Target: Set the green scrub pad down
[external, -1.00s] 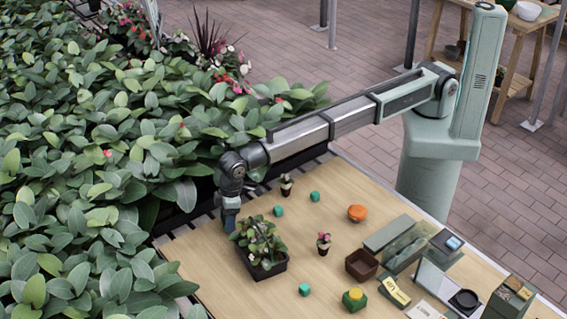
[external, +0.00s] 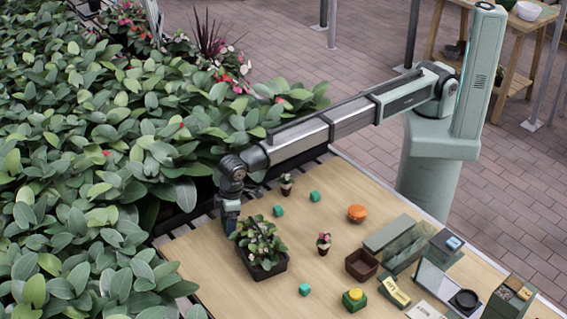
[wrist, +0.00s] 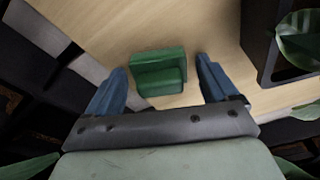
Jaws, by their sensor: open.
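The green scrub pad (wrist: 158,74) lies on the pale wooden table near its edge in the wrist view. It looks like a stepped block, with a taller back part and a lower front part. My gripper (wrist: 161,90) is open, with one blue finger to the left of the pad and one to the right. Gaps show between the pad and both fingers. In the external view my gripper (external: 230,222) points down at the table's far left edge, beside the planter (external: 268,270). I cannot make out the pad there.
The dark planter stands close to my gripper's right side in the external view, its leaves near the fingers. Small teal cubes (external: 278,211), flower pots (external: 323,244) and an orange lidded item (external: 357,213) stand farther right. Dense foliage (external: 100,170) borders the table's left.

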